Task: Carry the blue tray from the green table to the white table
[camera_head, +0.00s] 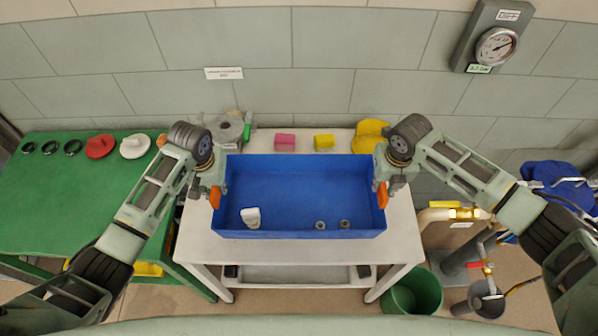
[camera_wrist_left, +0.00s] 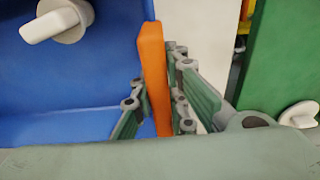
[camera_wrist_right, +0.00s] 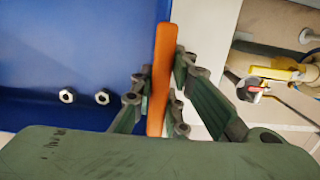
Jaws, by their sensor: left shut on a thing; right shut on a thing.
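The blue tray (camera_head: 300,182) is over the white table (camera_head: 205,243) in the head view; I cannot tell whether it touches the top. It holds a white knob-like part (camera_head: 251,217) and two metal nuts (camera_head: 332,225). My left gripper (camera_head: 214,192) is shut on the tray's left orange handle, which also shows in the left wrist view (camera_wrist_left: 153,75). My right gripper (camera_head: 383,190) is shut on the right orange handle, seen in the right wrist view (camera_wrist_right: 162,75). The green table (camera_head: 60,195) stands at the left.
Behind the tray on the white table are a grey round part (camera_head: 228,128), a pink block (camera_head: 285,142), a yellow block (camera_head: 324,142) and a yellow part (camera_head: 370,134). A green bucket (camera_head: 414,292) and pipes (camera_head: 455,214) are at the right.

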